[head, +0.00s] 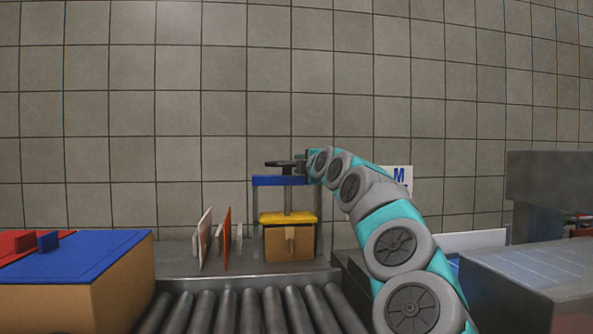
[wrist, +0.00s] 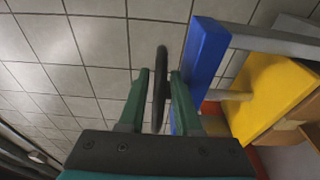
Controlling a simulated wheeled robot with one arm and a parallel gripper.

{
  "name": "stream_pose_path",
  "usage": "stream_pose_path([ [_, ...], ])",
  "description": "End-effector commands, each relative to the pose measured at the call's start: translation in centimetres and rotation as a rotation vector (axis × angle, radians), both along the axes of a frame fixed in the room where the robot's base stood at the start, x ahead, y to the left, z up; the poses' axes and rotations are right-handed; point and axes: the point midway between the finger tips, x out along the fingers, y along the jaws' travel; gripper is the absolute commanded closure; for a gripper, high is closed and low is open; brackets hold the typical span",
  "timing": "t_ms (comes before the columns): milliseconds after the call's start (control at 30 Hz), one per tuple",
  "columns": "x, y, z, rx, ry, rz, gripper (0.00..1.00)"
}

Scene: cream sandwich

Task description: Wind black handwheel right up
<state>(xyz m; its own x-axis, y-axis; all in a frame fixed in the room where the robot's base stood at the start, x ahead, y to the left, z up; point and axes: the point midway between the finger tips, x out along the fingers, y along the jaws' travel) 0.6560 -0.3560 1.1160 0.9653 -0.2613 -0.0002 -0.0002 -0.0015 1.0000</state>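The black handwheel (head: 281,164) sits on top of a press, just above its blue crossbeam (head: 283,181). A grey screw post (head: 288,201) runs down from the beam to a yellow plate (head: 288,218), which looks to be on or just above a cardboard box (head: 289,243). My gripper (head: 301,162) reaches the wheel from the right. In the wrist view the wheel (wrist: 161,62) appears edge-on between the two green fingers of my gripper (wrist: 160,78). Gaps show on both sides of it, so the fingers are open. The blue beam (wrist: 204,58) is close beside the right finger.
Thin white and red panels (head: 226,238) stand left of the press. A roller conveyor (head: 245,312) lies in front. A large box with blue and red flaps (head: 95,258) is at the left. Grey blocks (head: 540,270) are at the right. A tiled wall is behind.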

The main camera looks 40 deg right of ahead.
Motion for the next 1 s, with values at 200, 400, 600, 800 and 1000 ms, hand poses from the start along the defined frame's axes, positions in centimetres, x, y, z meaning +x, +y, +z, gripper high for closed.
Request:
stream_pose_path([
  [200,-2.4,0.7,-0.3,0.000,0.003,0.001,0.68],
  [400,-3.4,1.0,-0.2,0.000,0.003,0.001,0.68],
  [600,-3.4,1.1,-0.1,0.000,0.002,0.001,0.68],
  [800,-3.4,1.1,-0.1,0.001,0.002,0.002,0.68],
  [1000,-3.4,1.4,0.0,0.021,-0.005,0.006,0.68],
])
